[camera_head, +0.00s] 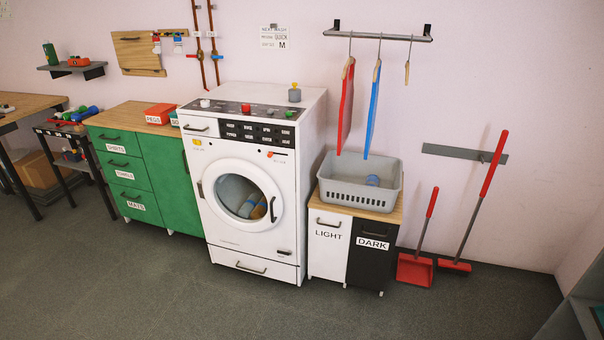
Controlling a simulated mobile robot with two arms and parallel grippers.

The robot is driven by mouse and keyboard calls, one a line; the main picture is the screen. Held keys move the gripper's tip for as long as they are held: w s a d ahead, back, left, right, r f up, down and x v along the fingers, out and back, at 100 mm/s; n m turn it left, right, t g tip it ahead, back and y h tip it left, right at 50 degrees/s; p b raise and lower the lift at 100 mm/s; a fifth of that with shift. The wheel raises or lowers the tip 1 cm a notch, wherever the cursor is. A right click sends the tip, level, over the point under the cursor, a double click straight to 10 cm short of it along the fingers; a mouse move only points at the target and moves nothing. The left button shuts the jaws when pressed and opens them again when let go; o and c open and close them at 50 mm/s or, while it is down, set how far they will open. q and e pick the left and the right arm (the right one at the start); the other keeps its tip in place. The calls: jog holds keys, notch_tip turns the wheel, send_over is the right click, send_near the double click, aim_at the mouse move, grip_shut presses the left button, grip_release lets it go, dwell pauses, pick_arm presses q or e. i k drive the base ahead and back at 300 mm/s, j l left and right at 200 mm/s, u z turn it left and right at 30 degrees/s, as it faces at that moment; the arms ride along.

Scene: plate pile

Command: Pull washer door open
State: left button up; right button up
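The white washer (228,239) stands against the back wall in the middle of the view. Its round white door (209,200) is closed, with a glass window (236,190) through which bluish and tan contents show. A dark curved door handle (272,209) sits on the right side of the door ring. Neither of my grippers shows in this view.
A green cabinet (165,170) stands left of the washer. On its right a low light-and-dark cabinet (327,250) carries a grey basket (345,193). A red dustpan (414,270) and broom (455,265) are farther right. The floor (190,300) in front is clear.

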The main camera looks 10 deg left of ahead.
aim_at(206, 187)
jog(key=i+j, duration=0.15)
jog(key=i, duration=0.25)
jog(key=i+j+z, duration=0.1)
jog(key=i, duration=0.3)
jog(key=i+j, duration=0.25)
jog(key=i, duration=0.15)
jog(key=i+j+z, duration=0.1)
jog(key=i, duration=0.3)
jog(key=j, duration=0.1)
